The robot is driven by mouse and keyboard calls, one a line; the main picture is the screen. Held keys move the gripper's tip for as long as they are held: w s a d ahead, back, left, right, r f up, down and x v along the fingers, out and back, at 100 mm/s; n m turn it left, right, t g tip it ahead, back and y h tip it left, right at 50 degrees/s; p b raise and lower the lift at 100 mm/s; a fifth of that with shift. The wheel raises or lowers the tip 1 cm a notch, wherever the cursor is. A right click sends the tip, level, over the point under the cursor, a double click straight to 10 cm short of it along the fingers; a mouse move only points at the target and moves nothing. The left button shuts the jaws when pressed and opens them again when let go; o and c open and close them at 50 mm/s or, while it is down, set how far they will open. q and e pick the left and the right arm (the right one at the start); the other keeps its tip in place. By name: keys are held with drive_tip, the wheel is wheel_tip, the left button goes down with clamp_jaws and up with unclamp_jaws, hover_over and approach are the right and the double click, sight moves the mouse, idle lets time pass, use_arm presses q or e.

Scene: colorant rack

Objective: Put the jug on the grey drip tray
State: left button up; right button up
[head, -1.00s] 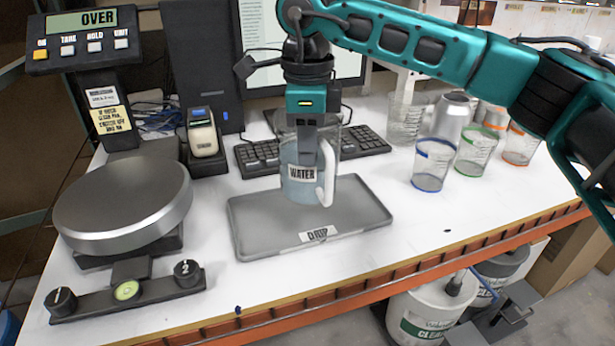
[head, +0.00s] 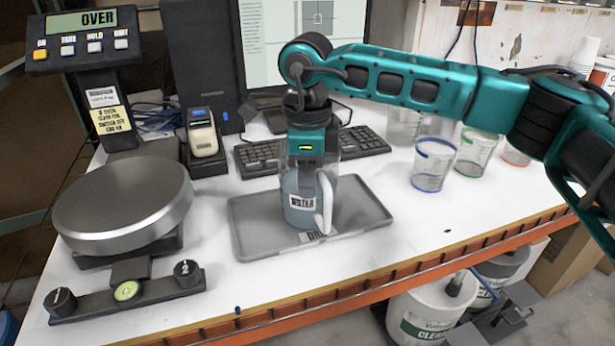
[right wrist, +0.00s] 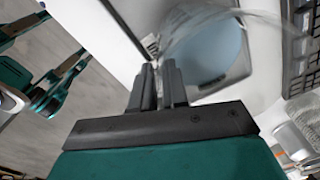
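The clear jug (head: 301,212) with a WATER label, bluish contents and a white handle is upright over the grey drip tray (head: 250,240). Its base is within the tray's outline and partly covers the tray's DRIP label. I cannot tell for sure whether it touches the tray. My right gripper (head: 306,165) points down at the jug, with its fingertips hidden in the head view. In the right wrist view its fingers (right wrist: 158,85) are close together beside the jug's round rim (right wrist: 205,45), and the jug moves with them. My left gripper is not clearly in view.
A scale with a round metal pan (head: 120,205) stands left of the tray. A keyboard (head: 257,158) and a label printer (head: 202,135) are behind. Several cups, one blue-rimmed (head: 433,165), stand right. The table's orange front edge (head: 400,272) is near; white table between is clear.

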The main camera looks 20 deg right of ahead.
drive_tip(key=o, duration=0.4)
drive_tip(key=shift+r, duration=0.25)
drive_tip(key=r, duration=1.2)
drive_tip(key=shift+s+a, duration=0.1)
drive_tip(key=shift+s, duration=0.1)
drive_tip(key=shift+f, duration=0.1)
